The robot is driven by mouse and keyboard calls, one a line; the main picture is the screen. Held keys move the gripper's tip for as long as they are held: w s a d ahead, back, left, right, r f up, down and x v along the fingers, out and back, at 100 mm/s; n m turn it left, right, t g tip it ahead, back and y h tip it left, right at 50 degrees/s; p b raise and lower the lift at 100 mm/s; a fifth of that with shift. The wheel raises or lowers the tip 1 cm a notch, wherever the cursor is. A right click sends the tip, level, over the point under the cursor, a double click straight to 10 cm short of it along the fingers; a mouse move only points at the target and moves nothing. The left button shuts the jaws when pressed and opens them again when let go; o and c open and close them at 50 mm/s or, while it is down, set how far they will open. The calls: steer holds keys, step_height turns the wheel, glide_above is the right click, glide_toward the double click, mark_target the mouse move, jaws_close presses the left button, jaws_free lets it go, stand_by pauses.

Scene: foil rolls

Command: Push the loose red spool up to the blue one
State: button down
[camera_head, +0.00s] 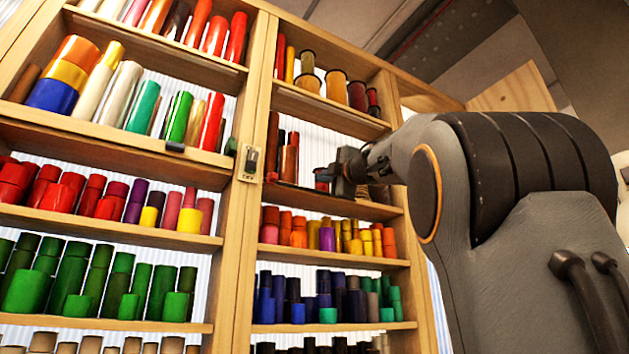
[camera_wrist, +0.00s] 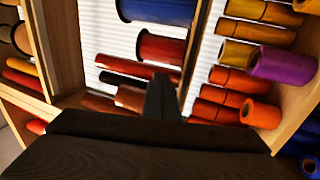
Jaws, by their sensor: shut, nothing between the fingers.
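The red spool (camera_wrist: 161,48) lies across the upper middle of the wrist view, with dark flanges at its ends. The blue spool (camera_wrist: 157,11) is above it in that view, cut by the top edge, with a narrow gap seeming to separate them. My gripper (camera_wrist: 162,90) is shut and empty, its dark fingers pointing at the red spool from below. I cannot tell whether they touch it. In the head view my gripper (camera_head: 345,172) is at the middle shelf of the right bay. A small red spool (camera_head: 321,180) shows just left of it. The blue spool is hidden there.
Copper and dark rolls (camera_head: 287,160) stand left of my gripper on the same shelf. The wooden upright (camera_head: 250,165) with a latch is further left. Orange, yellow and purple rolls (camera_head: 327,238) fill the shelf below. Flanged spools (camera_head: 335,83) stand on the shelf above.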

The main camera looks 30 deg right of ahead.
steer(key=shift+s, duration=0.1)
steer(key=shift+b+v, duration=0.95)
steer(key=shift+v, duration=1.5)
